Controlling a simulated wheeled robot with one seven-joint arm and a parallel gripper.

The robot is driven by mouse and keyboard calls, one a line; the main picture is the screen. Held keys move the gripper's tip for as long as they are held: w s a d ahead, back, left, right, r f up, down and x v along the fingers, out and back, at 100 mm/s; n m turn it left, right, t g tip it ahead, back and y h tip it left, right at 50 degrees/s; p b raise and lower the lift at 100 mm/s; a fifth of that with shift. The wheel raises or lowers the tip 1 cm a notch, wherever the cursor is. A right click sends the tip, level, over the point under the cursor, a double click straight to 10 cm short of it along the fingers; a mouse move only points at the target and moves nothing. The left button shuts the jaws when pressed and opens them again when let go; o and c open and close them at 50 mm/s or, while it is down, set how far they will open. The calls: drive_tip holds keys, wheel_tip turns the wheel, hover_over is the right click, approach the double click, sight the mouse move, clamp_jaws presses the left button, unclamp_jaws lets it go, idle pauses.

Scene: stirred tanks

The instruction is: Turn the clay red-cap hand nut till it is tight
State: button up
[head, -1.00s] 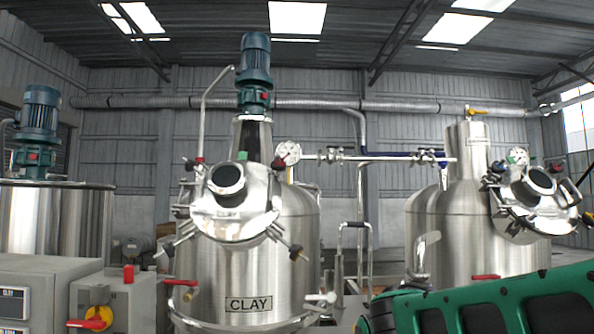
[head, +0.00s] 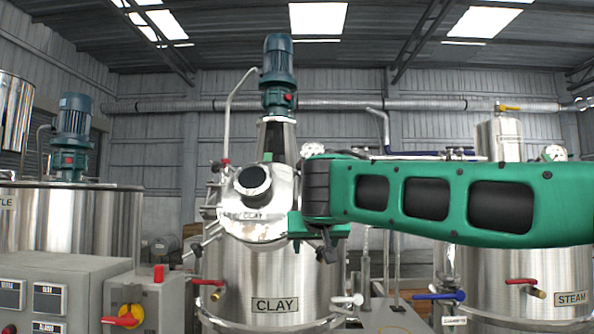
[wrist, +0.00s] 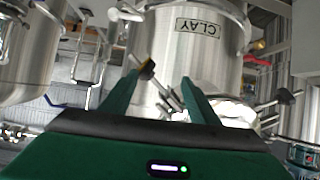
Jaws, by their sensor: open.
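The clay tank (head: 262,280) stands in the middle of the head view, with a round hatch (head: 238,215) on its upper front. Bar-handled hand nuts sit around the hatch rim. My gripper (head: 318,232) is at the hatch's right edge in the head view. In the wrist view my gripper (wrist: 161,80) is open. A hand-nut bar with a dark, yellowish-marked end (wrist: 147,69) shows between its fingers, close to the left fingertip. I see no grip on it.
A control cabinet (head: 60,272) with a red-handled switch (head: 122,320) is at the lower left. A red-handled valve (head: 208,283) and a white-handled valve (head: 347,300) stick out from the tank. The steam tank (head: 520,290) stands at right.

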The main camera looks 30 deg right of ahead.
drive_tip(key=w+a+r+t, duration=0.1)
drive_tip(key=r, duration=0.3)
drive_tip(key=w+a+r+m+t+h, duration=0.1)
drive_tip(key=w+r, duration=0.1)
drive_tip(key=r, duration=0.2)
drive_tip(key=w+r+h, duration=0.1)
drive_tip(key=r, duration=0.4)
drive_tip(key=shift+w+a+m+t, duration=0.25)
drive_tip(key=shift+a+m+t, duration=0.15)
wheel_tip(320, 180, up, 9)
drive_tip(key=m+h, duration=0.3)
drive_tip(key=h, duration=0.1)
hover_over(295, 195)
drive_tip(key=v, duration=0.3)
drive_tip(key=x, duration=1)
drive_tip(key=shift+d+f, duration=0.15)
drive_tip(key=shift+d, duration=0.25)
